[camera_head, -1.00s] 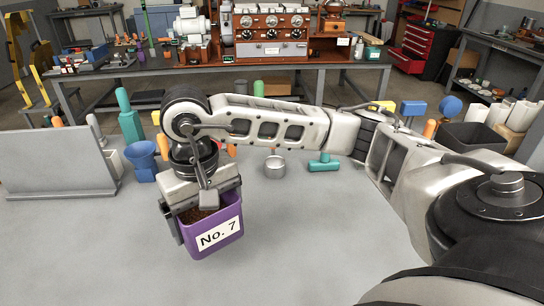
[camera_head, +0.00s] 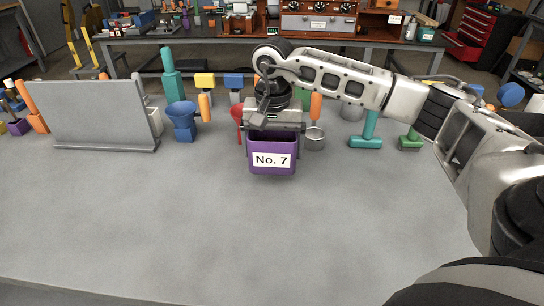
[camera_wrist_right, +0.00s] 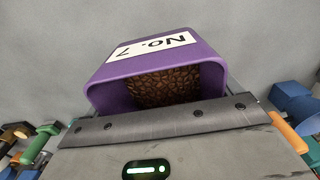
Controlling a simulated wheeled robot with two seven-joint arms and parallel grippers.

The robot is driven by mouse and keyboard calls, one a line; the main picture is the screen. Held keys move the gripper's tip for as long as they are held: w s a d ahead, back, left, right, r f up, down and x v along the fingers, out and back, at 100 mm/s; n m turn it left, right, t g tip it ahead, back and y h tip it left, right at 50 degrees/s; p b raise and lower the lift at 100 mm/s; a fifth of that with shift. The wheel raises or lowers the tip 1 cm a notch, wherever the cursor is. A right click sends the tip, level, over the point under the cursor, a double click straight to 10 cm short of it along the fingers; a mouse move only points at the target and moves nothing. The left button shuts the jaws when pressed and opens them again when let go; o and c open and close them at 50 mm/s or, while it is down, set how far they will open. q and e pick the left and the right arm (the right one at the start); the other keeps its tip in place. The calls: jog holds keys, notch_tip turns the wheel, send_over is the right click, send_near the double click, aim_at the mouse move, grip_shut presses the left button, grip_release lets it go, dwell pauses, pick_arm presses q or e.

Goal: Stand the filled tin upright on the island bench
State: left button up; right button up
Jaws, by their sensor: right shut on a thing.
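The purple tin (camera_head: 272,168) with a white "No. 7" label hangs under my right gripper (camera_head: 274,133) in the head view. It looks upright. The right gripper is shut on the tin's upper part. In the right wrist view the tin (camera_wrist_right: 155,52) is held at the gripper's edge, and brown beans (camera_wrist_right: 165,84) fill its inside. The grey island bench (camera_head: 230,225) lies below and around the tin. Whether the tin's base touches the bench I cannot tell. My left gripper is not in view.
A grey upright panel (camera_head: 105,115) stands at left. The front and middle of the bench are clear.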

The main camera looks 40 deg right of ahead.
jog(key=shift+w+d+f, duration=0.25)
jog(key=shift+w+f, duration=0.35)
jog(key=shift+f, duration=1.9)
jog(key=o, duration=0.8)
jog(key=shift+c, duration=0.2)
notch_tip(320, 180, up, 12)
jog(key=shift+r, duration=0.25)
jog(key=shift+s+f, duration=0.1)
